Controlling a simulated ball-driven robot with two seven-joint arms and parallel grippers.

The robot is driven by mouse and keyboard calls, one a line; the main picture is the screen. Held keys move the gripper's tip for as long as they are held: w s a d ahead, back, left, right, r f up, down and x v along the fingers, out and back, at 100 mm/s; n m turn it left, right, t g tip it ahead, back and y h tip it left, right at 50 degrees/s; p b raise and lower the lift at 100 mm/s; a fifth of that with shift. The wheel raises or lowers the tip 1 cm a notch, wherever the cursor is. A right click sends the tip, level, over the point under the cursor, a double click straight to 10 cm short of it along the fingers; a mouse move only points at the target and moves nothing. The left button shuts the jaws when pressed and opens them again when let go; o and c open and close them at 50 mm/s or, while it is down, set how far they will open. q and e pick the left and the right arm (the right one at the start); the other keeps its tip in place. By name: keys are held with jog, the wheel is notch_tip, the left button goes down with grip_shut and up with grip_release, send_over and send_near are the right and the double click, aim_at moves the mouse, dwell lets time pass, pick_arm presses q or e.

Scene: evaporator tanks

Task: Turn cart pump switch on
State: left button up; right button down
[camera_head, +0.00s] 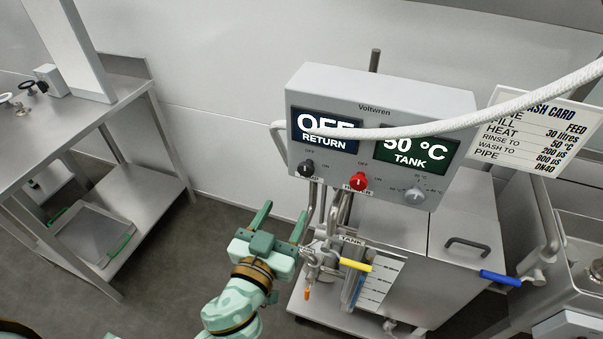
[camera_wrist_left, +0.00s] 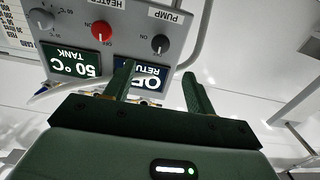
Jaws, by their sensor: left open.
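The cart's grey control box (camera_head: 390,95) carries the black pump switch (camera_head: 306,168) at its lower left. In the left wrist view the switch (camera_wrist_left: 160,43) shows upside down beside its PUMP label. The dark blue RETURN display (camera_head: 325,130) above the switch reads OFF. My left gripper (camera_head: 281,217) is open and empty, below and to the left of the switch in the head view. In the left wrist view the gap between its fingers (camera_wrist_left: 158,75) lies close to the switch in the picture, not touching it. My right gripper is not in view.
A red heater knob (camera_head: 358,181) and a grey temperature knob (camera_head: 415,195) sit right of the switch. A white hose (camera_head: 480,118) crosses in front of the box. Pipes and a yellow-handled valve (camera_head: 355,264) stand below. A steel bench (camera_head: 100,115) is at left.

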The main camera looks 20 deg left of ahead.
aim_at(305, 172)
pick_arm(q)
jog(key=w, duration=1.1)
jog(key=shift+w+d+p, duration=0.1)
jog(key=shift+d+p, duration=0.05)
jog(key=shift+p, duration=0.2)
jog(key=c, duration=1)
